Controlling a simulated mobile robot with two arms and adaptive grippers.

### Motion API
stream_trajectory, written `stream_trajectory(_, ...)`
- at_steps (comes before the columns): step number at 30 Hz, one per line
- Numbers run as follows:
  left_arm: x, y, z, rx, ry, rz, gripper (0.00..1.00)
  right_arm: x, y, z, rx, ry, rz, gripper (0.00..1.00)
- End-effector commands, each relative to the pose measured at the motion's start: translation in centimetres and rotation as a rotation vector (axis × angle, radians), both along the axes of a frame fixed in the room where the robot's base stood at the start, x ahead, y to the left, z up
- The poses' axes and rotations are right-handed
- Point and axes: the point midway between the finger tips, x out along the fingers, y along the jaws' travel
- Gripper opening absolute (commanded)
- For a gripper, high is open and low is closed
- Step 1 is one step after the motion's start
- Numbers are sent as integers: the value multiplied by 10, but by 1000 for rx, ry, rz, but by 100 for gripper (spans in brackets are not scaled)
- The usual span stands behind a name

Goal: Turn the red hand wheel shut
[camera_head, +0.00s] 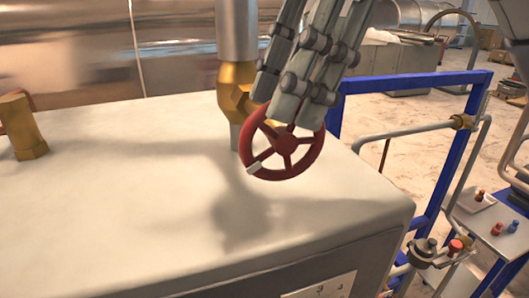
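The red hand wheel (285,145) is near the middle of the head view, beside a brass valve body (237,88) under a vertical metal pipe. A pale mark shows on its lower left rim. My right gripper (290,108) reaches down from the top, with its grey jointed fingers over the upper part of the wheel. The fingers overlap the top rim in the picture and hide part of it. I cannot tell whether they touch or clasp the rim. My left gripper is not in view.
A pale flat-topped housing (140,220) fills the lower left, with a brass fitting (22,128) on it. A blue frame (455,165) and grey piping stand at the right. A small table (490,222) with small knobs is at the far right. A shiny metal cylinder lies behind.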

Motion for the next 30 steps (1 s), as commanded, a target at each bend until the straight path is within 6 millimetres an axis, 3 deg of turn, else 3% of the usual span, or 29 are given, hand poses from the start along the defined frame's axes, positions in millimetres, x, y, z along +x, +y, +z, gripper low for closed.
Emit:
stream_trajectory(12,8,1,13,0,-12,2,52,-7,21,-52,1,1,-1,32)
stream_trajectory(26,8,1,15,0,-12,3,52,-8,26,-64,3,2,-2,32)
stream_trajectory(27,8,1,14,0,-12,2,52,-8,26,-64,3,2,-2,29)
stream_trajectory(30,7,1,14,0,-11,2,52,-8,26,-64,3,2,-2,7)
